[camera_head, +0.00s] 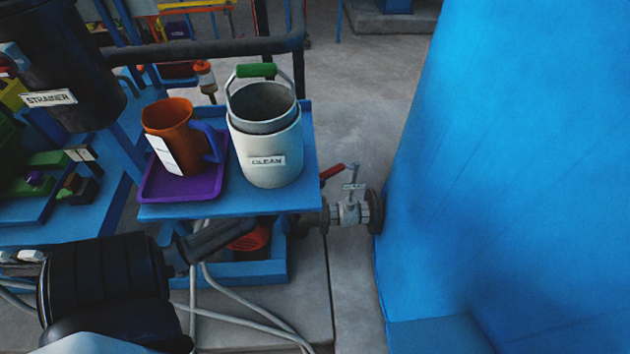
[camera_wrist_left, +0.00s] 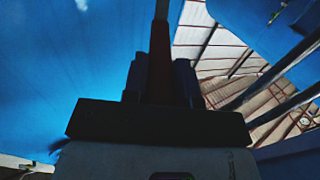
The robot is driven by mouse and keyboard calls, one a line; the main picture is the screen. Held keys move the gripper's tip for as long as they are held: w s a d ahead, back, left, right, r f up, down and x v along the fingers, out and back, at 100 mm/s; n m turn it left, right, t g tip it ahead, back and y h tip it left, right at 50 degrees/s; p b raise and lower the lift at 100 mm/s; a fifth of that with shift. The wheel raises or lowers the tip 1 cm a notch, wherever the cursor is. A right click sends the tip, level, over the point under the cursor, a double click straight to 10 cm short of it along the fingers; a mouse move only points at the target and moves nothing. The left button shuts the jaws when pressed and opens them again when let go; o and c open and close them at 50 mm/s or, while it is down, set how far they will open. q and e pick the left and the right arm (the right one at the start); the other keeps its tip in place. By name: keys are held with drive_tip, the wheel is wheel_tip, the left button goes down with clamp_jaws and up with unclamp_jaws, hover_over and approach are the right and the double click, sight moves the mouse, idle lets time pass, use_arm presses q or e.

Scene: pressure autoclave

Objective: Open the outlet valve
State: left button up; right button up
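The outlet valve (camera_head: 350,212) is a grey metal fitting beside the large blue tank. Its red lever (camera_head: 332,171) shows just right of the blue table, and its left end is hidden by the table edge. My left arm comes in from the lower left, and its front end goes under the table, so the fingertips are hidden in the head view. In the left wrist view, the fingers of my left gripper (camera_wrist_left: 160,75) stand close on both sides of the red lever (camera_wrist_left: 160,45) and appear shut on it. My right gripper is in neither view.
The blue table (camera_head: 225,208) holds a purple tray (camera_head: 150,188) with an orange jug (camera_head: 172,135), and a white CLEAN bucket (camera_head: 266,150). The blue tank (camera_head: 510,150) fills the right side. Grey hoses (camera_head: 245,310) lie below. Open floor lies beyond the valve.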

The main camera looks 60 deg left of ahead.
use_arm(q)
drive_tip(key=o, duration=0.5)
drive_tip(key=shift+c, duration=0.2)
drive_tip(key=s+d+p, duration=0.1)
drive_tip(key=s+p, duration=0.3)
drive_tip(key=s, duration=0.9)
drive_tip(key=shift+s+d, duration=0.3)
drive_tip(key=shift+s, duration=0.1)
